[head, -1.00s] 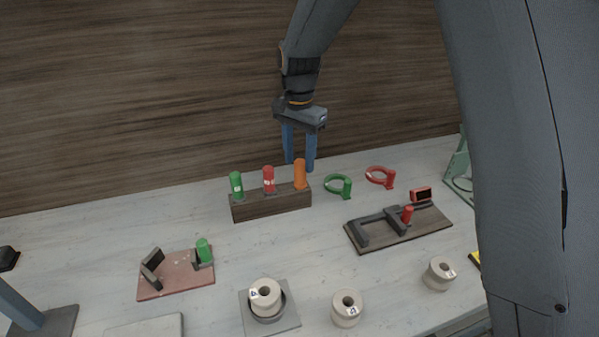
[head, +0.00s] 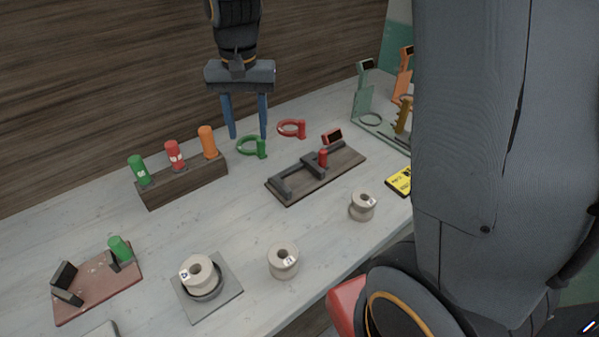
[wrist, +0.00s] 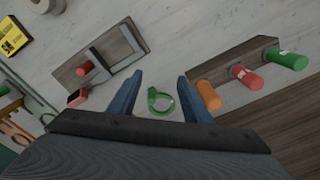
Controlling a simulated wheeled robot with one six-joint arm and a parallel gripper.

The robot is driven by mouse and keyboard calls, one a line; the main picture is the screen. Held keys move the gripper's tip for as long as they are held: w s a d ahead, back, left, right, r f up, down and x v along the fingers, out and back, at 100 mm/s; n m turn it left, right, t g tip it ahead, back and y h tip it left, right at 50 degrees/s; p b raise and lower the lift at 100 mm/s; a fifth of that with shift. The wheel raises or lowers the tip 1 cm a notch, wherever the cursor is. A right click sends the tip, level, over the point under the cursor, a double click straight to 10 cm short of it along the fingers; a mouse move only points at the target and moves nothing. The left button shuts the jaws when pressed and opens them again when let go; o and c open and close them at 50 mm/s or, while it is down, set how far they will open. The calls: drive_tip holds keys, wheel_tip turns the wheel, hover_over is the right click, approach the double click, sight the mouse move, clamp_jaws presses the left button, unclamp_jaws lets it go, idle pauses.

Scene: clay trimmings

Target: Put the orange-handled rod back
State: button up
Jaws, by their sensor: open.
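The orange-handled rod (head: 208,142) stands in the right end of a dark wooden block (head: 185,183), beside a red-handled rod (head: 174,155) and a green-handled rod (head: 138,170). The orange handle also shows in the wrist view (wrist: 208,96), right of the fingers. My gripper (head: 246,137) is open and empty, pointing down to the right of the block, above and behind the green ring tool (head: 252,147). In the wrist view the green ring tool (wrist: 160,101) lies between the two fingers, lower down on the table.
A red ring tool (head: 292,129) lies right of the green one. A dark wooden fixture (head: 316,174), several pale spools (head: 283,260) and a reddish board (head: 97,287) are nearer. A green stand (head: 365,100) is at the back right. Bare table lies before the block.

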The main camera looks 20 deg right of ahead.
drive_tip(key=s+d+f+n, duration=0.2)
drive_tip(key=s+d+f, duration=0.1)
drive_tip(key=s, duration=0.4)
drive_tip(key=s+d+f+n, duration=0.2)
drive_tip(key=s+d+f, duration=0.1)
drive_tip(key=s, duration=0.4)
drive_tip(key=shift+s+d+f+t, duration=0.15)
drive_tip(key=shift+d+t, duration=0.15)
drive_tip(key=shift+d, duration=0.6)
